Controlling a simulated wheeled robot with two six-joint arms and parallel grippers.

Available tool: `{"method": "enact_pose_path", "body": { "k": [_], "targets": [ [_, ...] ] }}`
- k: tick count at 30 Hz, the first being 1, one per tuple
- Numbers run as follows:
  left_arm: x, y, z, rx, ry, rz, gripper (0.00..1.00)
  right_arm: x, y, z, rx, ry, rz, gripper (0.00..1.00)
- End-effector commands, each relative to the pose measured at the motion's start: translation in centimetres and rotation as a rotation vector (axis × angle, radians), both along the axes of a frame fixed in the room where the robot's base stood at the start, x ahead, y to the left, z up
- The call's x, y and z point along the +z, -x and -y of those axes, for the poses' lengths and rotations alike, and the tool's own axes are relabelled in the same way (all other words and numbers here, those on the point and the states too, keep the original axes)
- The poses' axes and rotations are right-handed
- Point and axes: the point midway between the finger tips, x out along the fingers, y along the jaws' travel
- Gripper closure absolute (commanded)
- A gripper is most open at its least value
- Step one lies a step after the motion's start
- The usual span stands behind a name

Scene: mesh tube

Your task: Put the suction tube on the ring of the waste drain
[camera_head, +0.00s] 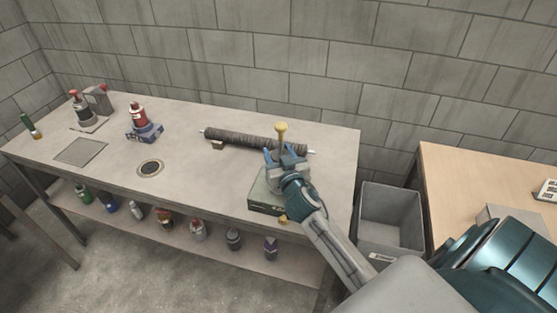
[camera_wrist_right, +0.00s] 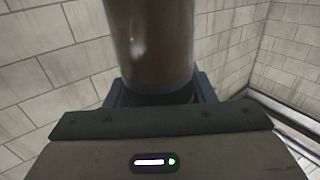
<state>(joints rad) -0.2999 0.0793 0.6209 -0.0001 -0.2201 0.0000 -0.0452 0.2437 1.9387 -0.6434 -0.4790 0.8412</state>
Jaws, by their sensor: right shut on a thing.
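My right gripper (camera_head: 284,155) is shut on a tan, upright piece (camera_head: 281,134) with a wider round top. It is held above the green box at the right end of the grey bench. In the right wrist view the held piece (camera_wrist_right: 150,45) is a brown, shiny cylinder between the fingers; its lower end is hidden. I cannot tell for certain whether it is the suction tube. The waste drain (camera_head: 151,168), a round dark opening with a ring, is set in the bench top left of centre, well away from the gripper. My left gripper is not in view.
A dark ribbed roll on a rod (camera_head: 240,141) lies along the bench behind my gripper. A green box (camera_head: 263,195) is below my gripper. A grey bin (camera_head: 390,218) is right of the bench. The bench between drain and box is clear.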

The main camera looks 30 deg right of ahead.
Motion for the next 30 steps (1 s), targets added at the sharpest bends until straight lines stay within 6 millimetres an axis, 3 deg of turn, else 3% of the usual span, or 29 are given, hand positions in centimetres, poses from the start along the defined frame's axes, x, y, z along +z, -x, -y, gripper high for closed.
{"method": "enact_pose_path", "body": {
  "k": [2, 18, 30],
  "targets": [
    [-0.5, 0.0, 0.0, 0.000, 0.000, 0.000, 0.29, 1.0, 0.3, -0.2, 0.002, 0.000, 0.003, 0.82],
    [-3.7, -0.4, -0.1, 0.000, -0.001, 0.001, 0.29, 1.9, 11.6, -7.0, -0.001, -0.006, 0.002, 0.82],
    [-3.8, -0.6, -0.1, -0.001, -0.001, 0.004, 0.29, 2.4, 13.7, -8.3, 0.001, 0.001, 0.002, 0.82]
  ]
}}
